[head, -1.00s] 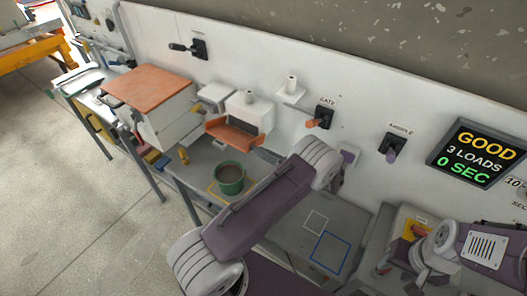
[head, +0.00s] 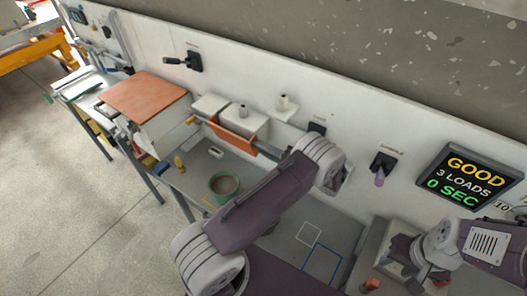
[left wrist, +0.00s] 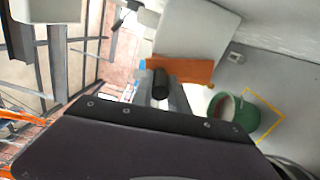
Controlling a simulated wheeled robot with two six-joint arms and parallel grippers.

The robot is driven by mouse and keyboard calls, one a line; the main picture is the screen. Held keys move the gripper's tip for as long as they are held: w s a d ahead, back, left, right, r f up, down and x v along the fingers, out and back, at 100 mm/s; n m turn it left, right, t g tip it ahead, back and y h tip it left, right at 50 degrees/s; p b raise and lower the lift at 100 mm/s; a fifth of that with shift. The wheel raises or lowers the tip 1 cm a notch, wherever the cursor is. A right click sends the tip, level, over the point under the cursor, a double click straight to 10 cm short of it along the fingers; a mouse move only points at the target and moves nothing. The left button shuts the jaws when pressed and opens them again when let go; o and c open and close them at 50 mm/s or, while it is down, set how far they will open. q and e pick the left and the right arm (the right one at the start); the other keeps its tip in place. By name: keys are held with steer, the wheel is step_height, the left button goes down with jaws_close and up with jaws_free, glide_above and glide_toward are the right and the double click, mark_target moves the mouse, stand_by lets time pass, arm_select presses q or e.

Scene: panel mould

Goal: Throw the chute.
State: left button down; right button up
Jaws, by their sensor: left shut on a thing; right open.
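The orange chute (head: 230,140) sits at the front of a white box on the back wall, and it also shows in the left wrist view (left wrist: 185,70). A black-handled lever (head: 180,61) on the wall above it points left. My left gripper (left wrist: 161,95) is shut on a black cylindrical handle (left wrist: 161,77) near the orange chute in the left wrist view. In the head view its tips cannot be made out; my own arm covers part of that area. My right gripper (head: 405,284) is open at the lower right, partly cut off.
A green bucket (head: 224,186) stands on the bench below the chute. A purple-handled lever (head: 380,170) hangs down beside the display (head: 467,178), which reads GOOD, 3 LOADS, 0 SEC. An orange-topped cabinet (head: 145,96) stands left. The gate lever (head: 317,129) is partly hidden by my arm.

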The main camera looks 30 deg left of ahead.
arm_select(q)
steer(key=shift+w, duration=0.25)
steer(key=shift+w+r, duration=0.1)
steer(key=shift+w, duration=0.4)
steer(key=c, duration=1.3)
jaws_free()
steer(key=shift+d+b, duration=0.15)
steer(key=shift+b, duration=0.15)
steer(key=d+b, duration=0.3)
steer(key=d, duration=0.5)
steer(key=shift+s+d, duration=0.35)
steer(key=shift+d, duration=0.05)
